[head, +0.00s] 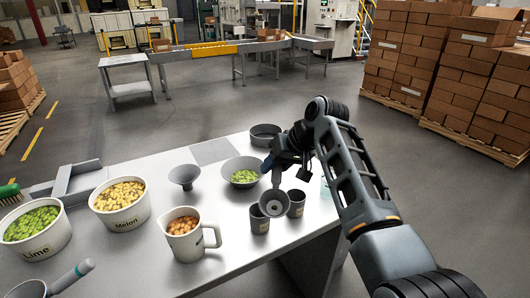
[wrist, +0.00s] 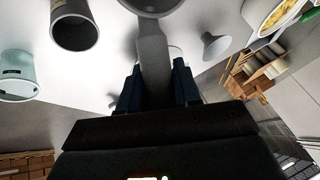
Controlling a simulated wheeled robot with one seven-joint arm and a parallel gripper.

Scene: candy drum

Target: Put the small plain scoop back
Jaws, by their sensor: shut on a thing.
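My gripper (head: 284,163) is above the right part of the white table, shut on the handle of a plain grey scoop (head: 273,203). The scoop's round bowl hangs towards the camera, over or just in front of two dark cups; I cannot tell the exact gap. In the wrist view the grey handle (wrist: 153,60) runs between the two fingers (wrist: 156,88), and the bowl is cut off at the top edge. Another scoop (head: 60,282) with a teal handle end lies at the table's lower left, partly out of view.
Dark cups (head: 259,220) (head: 297,204) stand close to the scoop. Nearby are a bowl of green candy (head: 229,175), a dark empty pan (head: 265,143), a funnel (head: 184,175) and a pitcher (head: 183,243). Lime (head: 36,254) and Melon (head: 123,219) tubs stand left. A grey mat (head: 210,151) is bare.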

